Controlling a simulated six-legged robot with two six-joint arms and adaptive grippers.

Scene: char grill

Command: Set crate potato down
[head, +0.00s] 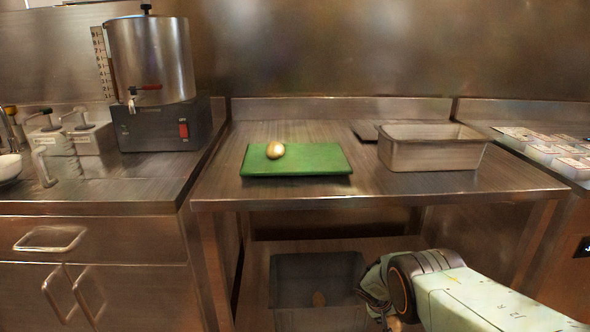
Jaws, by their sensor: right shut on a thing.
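My right gripper (376,296) comes in from the lower right, low in front of the table, at the right side of the grey crate. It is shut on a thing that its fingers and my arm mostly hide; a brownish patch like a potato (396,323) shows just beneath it. The dark grey crate (290,262) stands on the lower shelf, with one brown potato (319,298) inside. Another potato (275,150), pale golden, lies on the green cutting board (320,160) on the tabletop. My left gripper is out of view.
A metal pan (432,155) stands at the right of the steel table (380,194), whose front edge overhangs the shelf. A steel urn (150,60) stands on the left counter. Small ingredient containers (543,153) are at the right. The tabletop between board and pan is clear.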

